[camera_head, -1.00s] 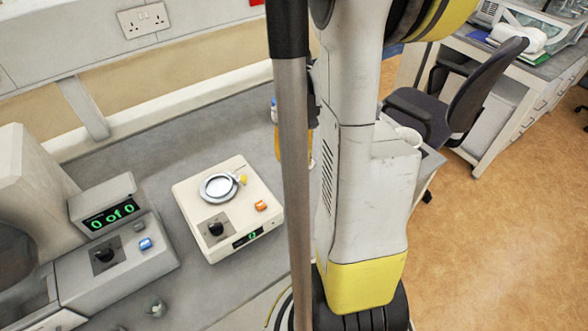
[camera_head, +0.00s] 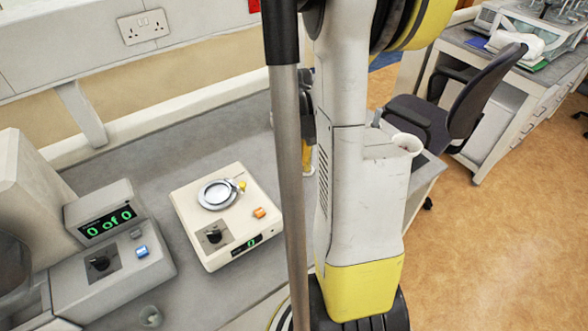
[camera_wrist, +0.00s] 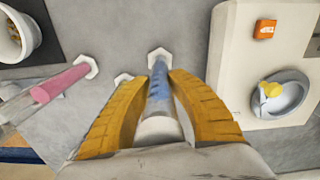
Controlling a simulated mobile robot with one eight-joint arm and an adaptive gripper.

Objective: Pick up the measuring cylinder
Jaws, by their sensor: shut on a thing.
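In the wrist view, a clear measuring cylinder (camera_wrist: 158,85) with blue liquid stands between the two yellow fingers of my gripper (camera_wrist: 160,92). The fingers are shut on it, one along each side. Its pale hexagonal base (camera_wrist: 158,58) shows beyond the fingertips; I cannot tell if it touches the bench. A second cylinder with pink liquid (camera_wrist: 60,83) is to the left, apart from my gripper. Another pale hexagonal foot (camera_wrist: 123,79) shows just beside the left finger. In the head view, my gripper (camera_head: 306,155) is mostly hidden behind my pole and arm, and the held cylinder is hidden.
A cream balance (camera_head: 228,215) with a round pan stands on the grey bench; its edge is close on the right in the wrist view. A larger instrument (camera_head: 100,255) is at left. A white pot (camera_wrist: 10,40) is at the wrist view's upper left.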

